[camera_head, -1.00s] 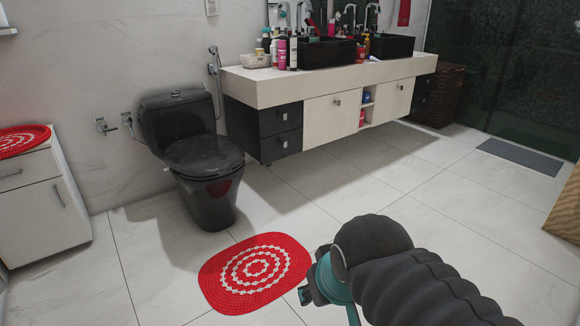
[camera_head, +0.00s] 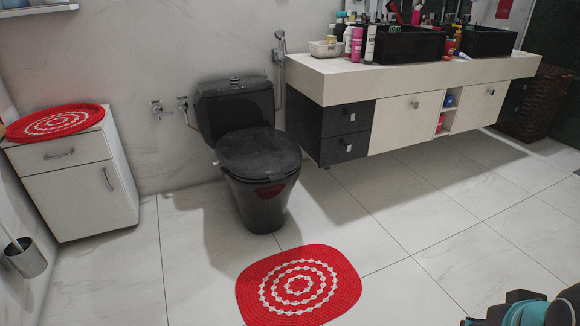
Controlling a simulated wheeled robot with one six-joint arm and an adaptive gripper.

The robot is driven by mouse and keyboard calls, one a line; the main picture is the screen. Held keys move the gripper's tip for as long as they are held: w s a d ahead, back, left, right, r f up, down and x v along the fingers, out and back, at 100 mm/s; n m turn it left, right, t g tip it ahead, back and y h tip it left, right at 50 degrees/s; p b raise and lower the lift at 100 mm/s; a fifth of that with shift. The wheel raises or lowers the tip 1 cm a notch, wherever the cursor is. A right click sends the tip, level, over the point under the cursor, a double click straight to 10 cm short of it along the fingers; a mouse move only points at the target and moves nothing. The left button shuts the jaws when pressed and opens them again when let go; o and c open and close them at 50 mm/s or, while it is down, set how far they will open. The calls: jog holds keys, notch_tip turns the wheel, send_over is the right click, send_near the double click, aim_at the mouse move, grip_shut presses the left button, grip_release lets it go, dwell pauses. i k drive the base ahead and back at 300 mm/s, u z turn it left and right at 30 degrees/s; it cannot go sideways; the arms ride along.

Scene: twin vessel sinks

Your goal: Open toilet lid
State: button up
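The black toilet (camera_head: 258,195) stands against the back wall, left of the vanity. Its dark lid (camera_head: 258,153) lies flat and closed over the bowl, in front of the black tank (camera_head: 236,106). Part of my arm's end, black and teal, shows at the bottom right corner. My gripper (camera_head: 480,322) is mostly cut off by the lower edge, so its fingers cannot be made out. It is well apart from the toilet, nearer to me and to the right.
A red and white oval rug (camera_head: 299,286) lies on the floor before the toilet. A white cabinet (camera_head: 75,187) stands left, with a brush holder (camera_head: 25,258) beside it. The vanity (camera_head: 345,88) with drawers is close on the right. The tiled floor is otherwise clear.

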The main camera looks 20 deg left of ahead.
aim_at(257, 152)
jog(key=i, duration=1)
jog(key=u, duration=1.55)
